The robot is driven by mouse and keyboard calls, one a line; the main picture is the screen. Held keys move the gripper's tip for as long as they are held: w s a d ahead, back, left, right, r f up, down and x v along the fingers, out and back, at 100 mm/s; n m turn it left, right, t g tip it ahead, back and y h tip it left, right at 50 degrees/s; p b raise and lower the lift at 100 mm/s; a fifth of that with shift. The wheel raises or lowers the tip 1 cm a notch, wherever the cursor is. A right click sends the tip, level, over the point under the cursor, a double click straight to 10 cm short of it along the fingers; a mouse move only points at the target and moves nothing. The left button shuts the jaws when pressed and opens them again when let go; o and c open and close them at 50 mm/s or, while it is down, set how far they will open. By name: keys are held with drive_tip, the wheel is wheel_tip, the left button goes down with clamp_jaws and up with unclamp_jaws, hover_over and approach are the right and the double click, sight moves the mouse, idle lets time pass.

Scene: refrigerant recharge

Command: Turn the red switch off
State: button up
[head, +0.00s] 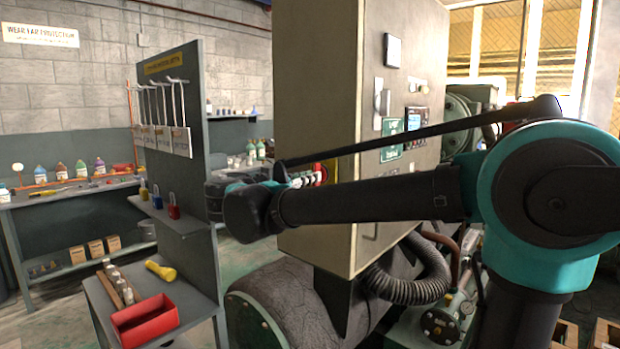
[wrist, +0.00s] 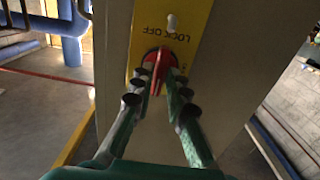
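The red switch (wrist: 158,66) is a rotary handle on a yellow plate (wrist: 185,22) lettered LOCK OFF, on a cabinet face in the wrist view. My gripper (wrist: 160,75) is at the switch, with its green-grey fingers on either side of the red handle. The fingertips are close to the handle, but whether both press on it is not clear. In the head view my arm reaches left across the beige cabinet (head: 315,120).
A grey board (head: 195,90) with hooks, tags and padlocks stands left of the cabinet in the head view. Below it is a shelf with a red tray (head: 145,320) and a yellow flashlight (head: 160,270). A bench (head: 75,190) with bottles lines the back wall.

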clamp_jaws()
drive_tip(key=n, duration=0.4)
drive_tip(key=shift+n, duration=0.3)
drive_tip(key=n, duration=0.4)
drive_tip(key=shift+n, duration=0.3)
